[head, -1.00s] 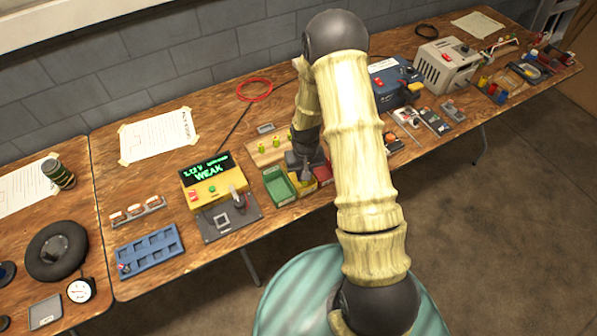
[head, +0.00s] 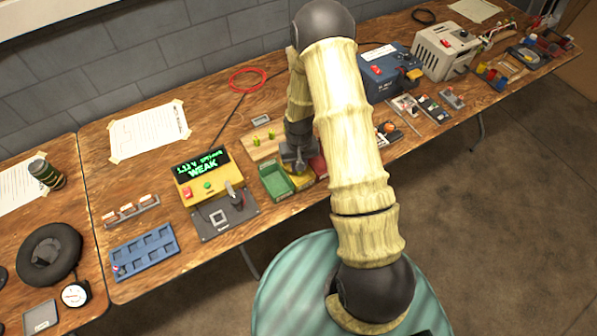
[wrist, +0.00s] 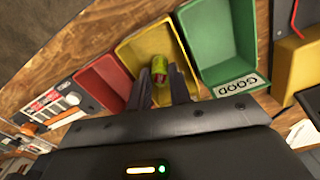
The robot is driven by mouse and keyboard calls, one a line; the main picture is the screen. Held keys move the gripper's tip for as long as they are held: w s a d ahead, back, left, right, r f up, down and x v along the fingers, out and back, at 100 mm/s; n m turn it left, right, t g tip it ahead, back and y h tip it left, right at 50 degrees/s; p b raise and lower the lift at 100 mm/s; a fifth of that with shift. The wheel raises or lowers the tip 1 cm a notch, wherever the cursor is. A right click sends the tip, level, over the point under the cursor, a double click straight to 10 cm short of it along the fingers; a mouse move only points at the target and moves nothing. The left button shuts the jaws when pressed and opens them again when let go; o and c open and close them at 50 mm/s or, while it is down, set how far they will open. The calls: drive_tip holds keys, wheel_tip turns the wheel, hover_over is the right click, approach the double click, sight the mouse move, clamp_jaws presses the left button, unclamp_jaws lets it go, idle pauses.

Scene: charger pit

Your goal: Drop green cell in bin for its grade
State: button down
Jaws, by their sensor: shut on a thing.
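The green cell (wrist: 158,68) is held between the fingers of my gripper (wrist: 161,88), in the wrist view. It is over the yellow bin (wrist: 130,48), whose inside shows around and beyond it. The green bin (wrist: 222,40), labelled GOOD, is to the right in that view, and the red bin (wrist: 100,80) is to the left. In the head view my gripper (head: 298,168) is at the yellow bin (head: 303,180), between the green bin (head: 278,184) and the partly hidden red bin (head: 319,166). The cell is hidden there. The tester (head: 204,180) display reads WEAK.
A wooden block with yellow-green pegs (head: 257,141) stands behind the bins. A blue tray (head: 145,252) lies at the left front. A blue power box (head: 388,72) stands right of my arm. The bench front edge runs close before the bins.

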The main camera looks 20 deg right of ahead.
idle(0.3)
drive_tip(key=r+p, duration=0.1)
drive_tip(key=r, duration=0.3)
drive_tip(key=r+p, duration=0.1)
drive_tip(key=r, duration=0.2)
drive_tip(key=shift+w+d+p, duration=0.2)
drive_tip(key=shift+d+p, duration=0.1)
drive_tip(key=w+d+f+b, duration=0.1)
drive_tip(key=w+d+b, duration=0.1)
drive_tip(key=w+d, duration=0.2)
drive_tip(key=shift+d+f+b, duration=0.25)
drive_tip(key=shift+d+b, duration=0.05)
drive_tip(key=shift+d, duration=0.9)
